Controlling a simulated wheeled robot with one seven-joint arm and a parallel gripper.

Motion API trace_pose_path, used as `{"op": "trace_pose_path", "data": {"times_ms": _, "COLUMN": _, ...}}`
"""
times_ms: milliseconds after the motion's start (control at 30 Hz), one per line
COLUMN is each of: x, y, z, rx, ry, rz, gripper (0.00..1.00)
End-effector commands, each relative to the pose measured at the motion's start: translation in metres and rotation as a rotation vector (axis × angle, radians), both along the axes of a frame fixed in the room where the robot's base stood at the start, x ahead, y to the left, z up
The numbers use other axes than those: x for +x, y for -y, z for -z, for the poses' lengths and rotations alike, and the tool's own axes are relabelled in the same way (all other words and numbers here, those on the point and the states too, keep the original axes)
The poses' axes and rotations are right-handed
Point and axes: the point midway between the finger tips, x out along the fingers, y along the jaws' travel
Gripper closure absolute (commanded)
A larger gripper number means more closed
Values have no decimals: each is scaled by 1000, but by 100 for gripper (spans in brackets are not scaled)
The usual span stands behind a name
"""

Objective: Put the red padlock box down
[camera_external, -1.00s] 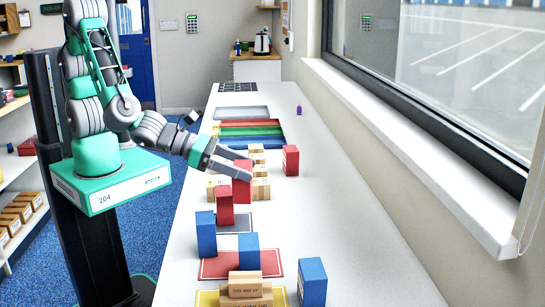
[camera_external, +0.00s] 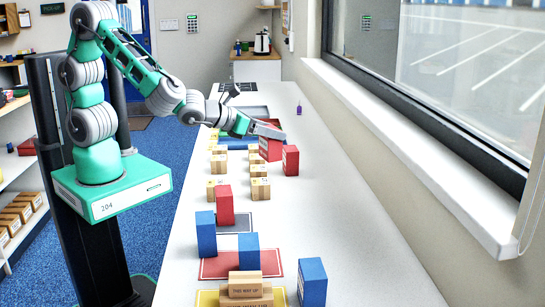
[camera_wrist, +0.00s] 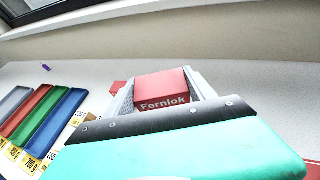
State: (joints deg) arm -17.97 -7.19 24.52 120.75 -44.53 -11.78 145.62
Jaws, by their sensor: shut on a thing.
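The red padlock box (camera_external: 270,150), lettered "Fernlok" in the wrist view (camera_wrist: 163,90), is between the fingers of my gripper (camera_external: 274,134). My gripper is shut on it; its fingers also show in the wrist view (camera_wrist: 160,84) on either side of the box. The box looks upright over the far middle part of the white counter (camera_external: 340,230). I cannot tell whether its underside touches the counter. Another red box (camera_external: 291,160) stands just to its right and nearer the camera.
Several small tan cartons (camera_external: 260,188) stand to the left and nearer. A further red box (camera_external: 225,205) and blue boxes (camera_external: 312,282) stand nearer still. Grey, red, green and blue trays (camera_wrist: 52,122) lie at left in the wrist view. The counter's window side is mostly clear.

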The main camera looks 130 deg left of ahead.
Motion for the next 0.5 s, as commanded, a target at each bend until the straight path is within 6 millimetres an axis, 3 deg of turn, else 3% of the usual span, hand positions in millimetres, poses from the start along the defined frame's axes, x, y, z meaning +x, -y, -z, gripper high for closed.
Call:
{"op": "trace_pose_path", "data": {"times_ms": 167, "x": 7, "y": -25, "z": 6, "rx": 0, "ry": -2, "rz": -31, "gripper": 84}}
{"op": "trace_pose_path", "data": {"times_ms": 433, "x": 63, "y": -72, "z": 39, "rx": 0, "ry": -2, "rz": -30, "gripper": 84}}
{"op": "trace_pose_path", "data": {"times_ms": 500, "x": 75, "y": -81, "z": 56, "rx": -2, "ry": -4, "rz": -28, "gripper": 84}}
